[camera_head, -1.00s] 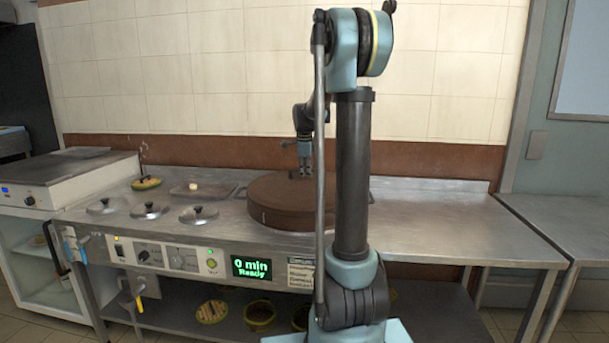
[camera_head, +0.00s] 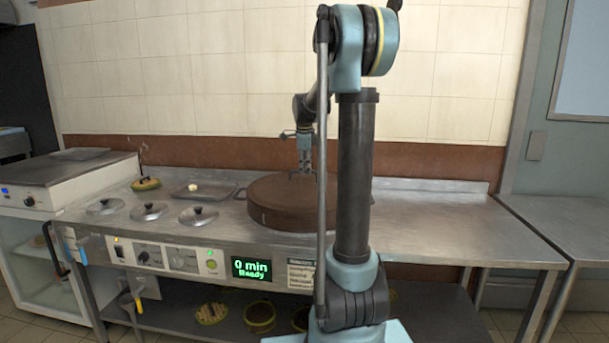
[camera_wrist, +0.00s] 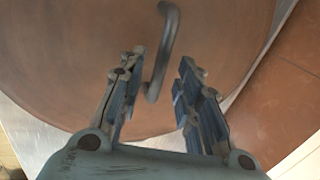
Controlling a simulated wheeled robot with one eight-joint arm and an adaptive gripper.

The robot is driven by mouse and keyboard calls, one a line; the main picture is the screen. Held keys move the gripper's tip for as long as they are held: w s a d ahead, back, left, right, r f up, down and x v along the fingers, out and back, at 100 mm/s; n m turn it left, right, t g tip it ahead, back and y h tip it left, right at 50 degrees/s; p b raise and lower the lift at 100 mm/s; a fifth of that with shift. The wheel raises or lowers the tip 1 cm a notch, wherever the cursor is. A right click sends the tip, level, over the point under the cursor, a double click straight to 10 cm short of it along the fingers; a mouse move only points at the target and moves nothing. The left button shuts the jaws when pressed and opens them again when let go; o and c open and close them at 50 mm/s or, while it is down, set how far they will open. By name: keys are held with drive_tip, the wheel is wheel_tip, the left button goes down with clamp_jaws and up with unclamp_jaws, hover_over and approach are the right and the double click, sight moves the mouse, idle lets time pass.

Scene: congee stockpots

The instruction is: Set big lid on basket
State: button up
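The big lid (camera_head: 278,203) is a wide round brown disc on the steel counter, in the middle of the head view. It fills most of the wrist view (camera_wrist: 60,60), where its curved bar handle (camera_wrist: 165,55) stands up from the top. My gripper (camera_head: 305,171) is above the lid, pointing down. In the wrist view my gripper (camera_wrist: 158,82) is open, its two fingers apart, with the lower end of the handle between the fingertips. Whether the fingers touch the handle cannot be told. I cannot make out a separate basket; whatever is beneath the lid is hidden.
Several small metal lids with black knobs (camera_head: 148,211) sit on the counter at left. Behind them are a shallow tray (camera_head: 203,190) and a green-rimmed dish (camera_head: 146,184). The counter right of my arm (camera_head: 440,225) is clear. The tiled wall (camera_head: 200,80) stands behind.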

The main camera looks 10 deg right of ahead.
sight(305, 183)
drive_tip(key=d+v, duration=0.1)
drive_tip(key=v, duration=0.8)
drive_tip(key=s+f+n, duration=0.4)
drive_tip(key=s+n, duration=0.1)
drive_tip(key=s, duration=0.6)
drive_tip(key=s+f+n, duration=0.4)
drive_tip(key=s+n, duration=0.1)
drive_tip(key=s, duration=0.5)
drive_tip(key=s+a+f+n, duration=0.1)
drive_tip(key=s+f+n, duration=1)
drive_tip(key=s+f, duration=0.6)
drive_tip(key=s, duration=0.3)
drive_tip(key=shift+f+g+y, duration=0.35)
drive_tip(key=shift+g+y, duration=0.05)
drive_tip(key=shift+w+a+f, duration=0.1)
drive_tip(key=shift+w+f, duration=0.1)
drive_tip(key=shift+w, duration=0.3)
